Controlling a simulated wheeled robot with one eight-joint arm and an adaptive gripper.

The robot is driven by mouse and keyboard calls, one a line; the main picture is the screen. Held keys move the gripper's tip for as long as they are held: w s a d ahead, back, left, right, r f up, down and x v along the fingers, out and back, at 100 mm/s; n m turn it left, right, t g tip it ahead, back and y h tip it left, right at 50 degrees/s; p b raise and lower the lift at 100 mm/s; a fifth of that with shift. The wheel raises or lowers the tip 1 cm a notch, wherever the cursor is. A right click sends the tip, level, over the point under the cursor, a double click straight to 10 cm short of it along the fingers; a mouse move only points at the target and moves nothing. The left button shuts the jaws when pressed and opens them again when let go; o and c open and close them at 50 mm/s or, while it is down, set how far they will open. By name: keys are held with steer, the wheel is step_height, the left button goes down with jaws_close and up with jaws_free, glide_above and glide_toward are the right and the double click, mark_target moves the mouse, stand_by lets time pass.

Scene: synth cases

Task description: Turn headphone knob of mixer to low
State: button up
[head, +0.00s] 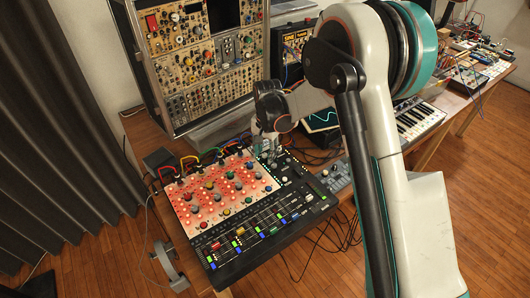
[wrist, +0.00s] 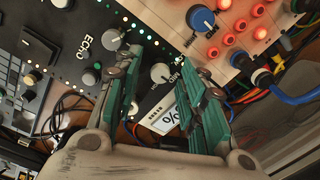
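The mixer (head: 262,228) lies on the table, with a lit red-orange knob panel (head: 215,190) and a black section to its right. My gripper (head: 266,150) is over the mixer's far right part. In the wrist view my gripper (wrist: 161,66) has its two green-sided fingers apart. A pale grey knob (wrist: 160,73) shows between the fingertips; I cannot tell whether they touch it. Another grey knob (wrist: 113,39) is by the left fingertip, near the word ECHO. A large blue knob (wrist: 202,20) is at the upper right. No headphone label is readable, so I cannot tell which knob is the headphone one.
Several coloured cables (head: 190,162) plug into the mixer's far edge. A tall modular synth case (head: 205,50) stands behind it. A small keyboard (head: 418,120) is to the right. In the wrist view a blue cable (wrist: 290,97) runs at the right.

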jaws_close()
steer(key=shift+n, duration=0.3)
steer(key=n, duration=1.1)
steer(key=shift+w+r, duration=0.1)
steer(key=shift+n, duration=0.3)
steer(key=shift+a, duration=0.1)
stand_by(0.4)
jaws_free()
